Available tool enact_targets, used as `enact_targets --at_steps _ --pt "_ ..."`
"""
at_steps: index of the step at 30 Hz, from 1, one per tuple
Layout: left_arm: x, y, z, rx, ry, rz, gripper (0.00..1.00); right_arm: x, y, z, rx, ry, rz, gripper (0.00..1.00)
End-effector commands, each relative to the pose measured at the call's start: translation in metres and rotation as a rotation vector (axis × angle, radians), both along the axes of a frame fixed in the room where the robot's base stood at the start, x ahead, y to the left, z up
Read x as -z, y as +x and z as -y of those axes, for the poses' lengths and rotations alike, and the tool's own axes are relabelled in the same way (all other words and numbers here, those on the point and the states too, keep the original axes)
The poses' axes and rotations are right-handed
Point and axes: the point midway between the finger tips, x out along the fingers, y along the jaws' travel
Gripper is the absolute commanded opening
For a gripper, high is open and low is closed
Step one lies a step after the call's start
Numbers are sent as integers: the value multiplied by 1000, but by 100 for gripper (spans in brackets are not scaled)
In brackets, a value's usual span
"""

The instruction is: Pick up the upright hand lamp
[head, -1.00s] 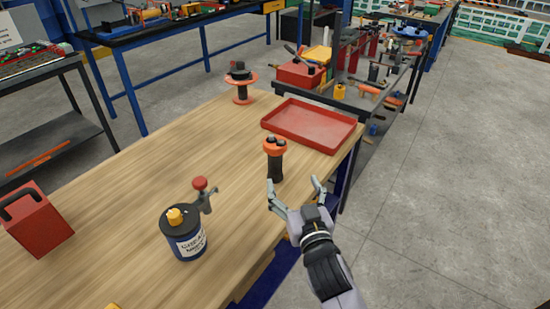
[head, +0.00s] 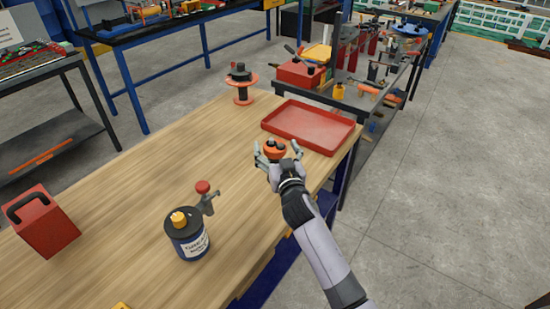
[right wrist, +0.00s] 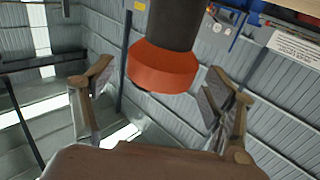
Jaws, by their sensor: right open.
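The hand lamp (head: 275,148) stands upright on the wooden table, near its right edge, with an orange head and dark round parts on top. Its dark handle is mostly hidden behind my gripper in the head view. My right gripper (head: 277,153) is open, with one finger on each side of the lamp. In the right wrist view the orange head (right wrist: 163,68) and dark handle (right wrist: 168,22) show between the spread fingers, with gaps on both sides. My left gripper is not in view.
A red tray (head: 310,128) lies just behind the lamp. A blue grease can (head: 187,238), a red-knobbed clamp (head: 205,195) and a red box (head: 42,222) stand nearer. The table middle is clear.

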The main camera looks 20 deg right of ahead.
Motion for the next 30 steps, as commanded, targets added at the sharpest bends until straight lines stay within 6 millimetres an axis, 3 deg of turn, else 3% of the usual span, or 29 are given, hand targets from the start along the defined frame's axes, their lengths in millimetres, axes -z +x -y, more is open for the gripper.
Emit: enact_targets --at_steps 4,12,30 --pt "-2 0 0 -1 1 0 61 0 15 1 1 0 -1 78" --pt "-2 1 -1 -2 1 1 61 1 17 1 0 1 -1 78" --pt "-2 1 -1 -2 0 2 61 1 17 1 0 0 -1 38"
